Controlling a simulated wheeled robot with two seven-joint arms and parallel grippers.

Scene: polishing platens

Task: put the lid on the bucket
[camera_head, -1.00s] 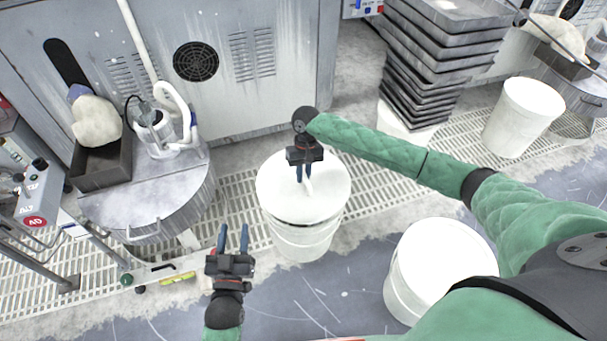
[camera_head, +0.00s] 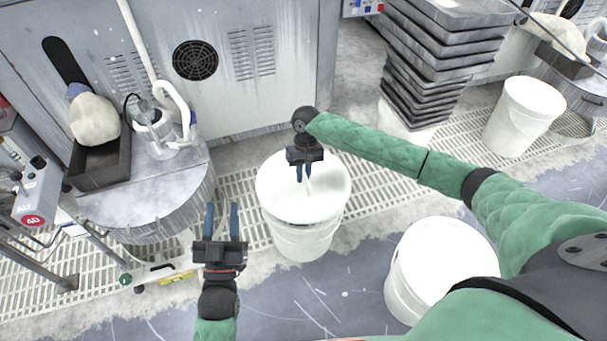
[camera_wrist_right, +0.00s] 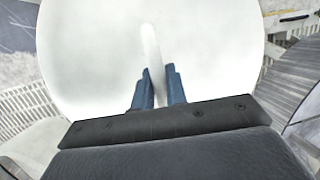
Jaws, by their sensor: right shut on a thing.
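The white round lid (camera_head: 328,197) lies over the top of the white bucket (camera_head: 303,243) in the middle of the head view. It looks level, and no clear gap shows between it and the rim; the far edge is hard to judge. My right gripper (camera_head: 304,177) is above the lid, shut on its upright white handle. In the right wrist view the blue fingers (camera_wrist_right: 159,70) are on either side of the handle (camera_wrist_right: 150,45), above the lid (camera_wrist_right: 90,60). My left gripper (camera_head: 222,207) is open and empty, left of the bucket and apart from it.
Another white bucket (camera_head: 445,262) stands at the lower right under my right arm, and one (camera_head: 524,115) stands farther back. Stacked grey trays (camera_head: 440,50) are at the back. A grey drum-like machine (camera_head: 150,205) is at the left. Floor in front of the middle bucket is clear.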

